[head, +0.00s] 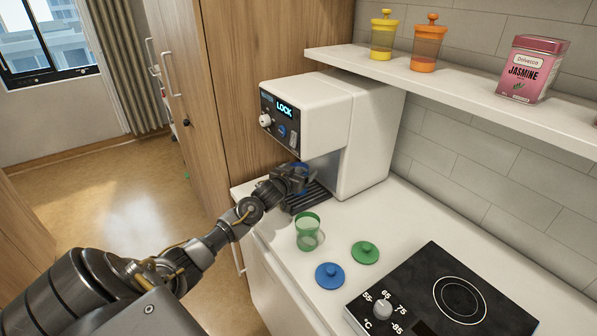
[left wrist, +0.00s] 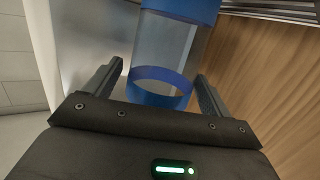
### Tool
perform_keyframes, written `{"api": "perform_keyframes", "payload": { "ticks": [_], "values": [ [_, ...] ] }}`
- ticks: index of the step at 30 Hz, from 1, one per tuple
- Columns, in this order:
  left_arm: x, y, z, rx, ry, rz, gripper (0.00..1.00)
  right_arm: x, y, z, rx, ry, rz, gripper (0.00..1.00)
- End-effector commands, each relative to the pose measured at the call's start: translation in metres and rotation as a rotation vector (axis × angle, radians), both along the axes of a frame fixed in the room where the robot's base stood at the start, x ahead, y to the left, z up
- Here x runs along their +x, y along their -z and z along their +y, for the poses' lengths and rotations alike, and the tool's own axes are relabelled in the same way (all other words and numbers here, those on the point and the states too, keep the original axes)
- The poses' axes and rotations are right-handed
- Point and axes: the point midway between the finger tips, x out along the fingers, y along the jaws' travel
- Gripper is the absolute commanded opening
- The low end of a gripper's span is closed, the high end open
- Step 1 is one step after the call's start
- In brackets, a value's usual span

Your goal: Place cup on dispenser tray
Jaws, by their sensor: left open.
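A clear cup with blue bands (left wrist: 175,50) is between the fingers of my left gripper (left wrist: 158,74) in the left wrist view. The fingers are open, with gaps visible on both sides of the cup. In the head view my left gripper (head: 293,178) is under the dispenser's (head: 320,120) spout, and only a bit of the blue cup (head: 301,168) shows behind it. The dark slatted dispenser tray (head: 314,198) lies just below. The gripper hides where the cup's base meets the tray. My right gripper is not in view.
A green clear cup (head: 308,232) stands on the white counter in front of the tray. A green lid (head: 365,252), a blue lid (head: 329,275) and a black hot plate (head: 440,300) are nearby. A shelf (head: 450,95) above holds two lidded cups and a pink tin (head: 533,70).

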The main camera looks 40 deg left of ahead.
Motion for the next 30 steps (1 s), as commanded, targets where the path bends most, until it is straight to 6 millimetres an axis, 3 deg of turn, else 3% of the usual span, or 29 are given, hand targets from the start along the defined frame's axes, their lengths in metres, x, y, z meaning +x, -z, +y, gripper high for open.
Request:
{"api": "perform_keyframes", "payload": {
  "ticks": [4,8,21,30],
  "values": [
    [-0.001,-0.003,0.0,0.001,0.0,0.0,0.83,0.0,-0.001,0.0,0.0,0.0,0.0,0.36],
    [-0.017,-0.004,-0.003,0.001,0.001,0.0,0.83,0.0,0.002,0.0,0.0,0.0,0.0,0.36],
    [-0.099,-0.016,-0.019,0.0,0.002,0.0,0.83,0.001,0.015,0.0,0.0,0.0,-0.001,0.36],
    [-0.117,-0.021,-0.022,-0.001,0.0,0.0,0.83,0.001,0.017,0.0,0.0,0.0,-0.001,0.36]
  ]
}}
